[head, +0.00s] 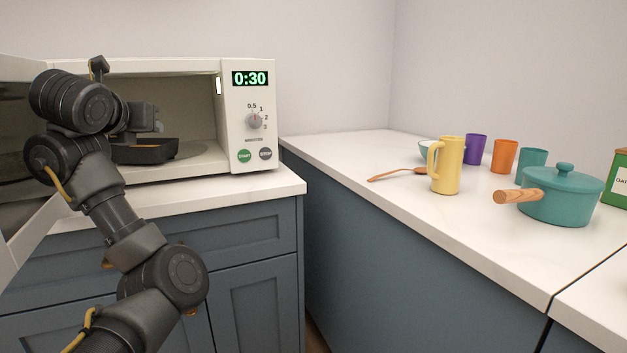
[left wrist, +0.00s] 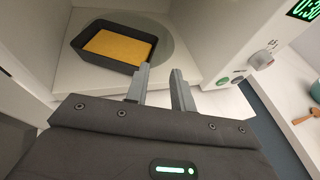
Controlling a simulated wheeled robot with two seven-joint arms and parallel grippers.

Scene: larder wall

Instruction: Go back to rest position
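My left arm reaches into the open microwave (head: 250,95) in the head view. My left gripper (left wrist: 162,84) shows in the left wrist view with its two fingers apart and nothing between them. A dark rectangular dish (head: 165,150) sits inside the microwave. In the left wrist view the dish (left wrist: 84,38) holds a flat yellow-orange filling (left wrist: 120,47) and stands just beyond the left fingertip; I cannot tell if they touch. The microwave door (head: 30,215) is open at the left, partly hidden by my arm. My right gripper is in neither view.
The right counter (head: 400,225) holds a yellow pitcher (head: 447,168), a wooden spoon (head: 390,175), purple (head: 476,150), orange (head: 504,157) and teal (head: 531,165) cups, a teal pot (head: 560,200) and a green box (head: 617,180). The near part of that counter is clear. The microwave display reads 0:30.

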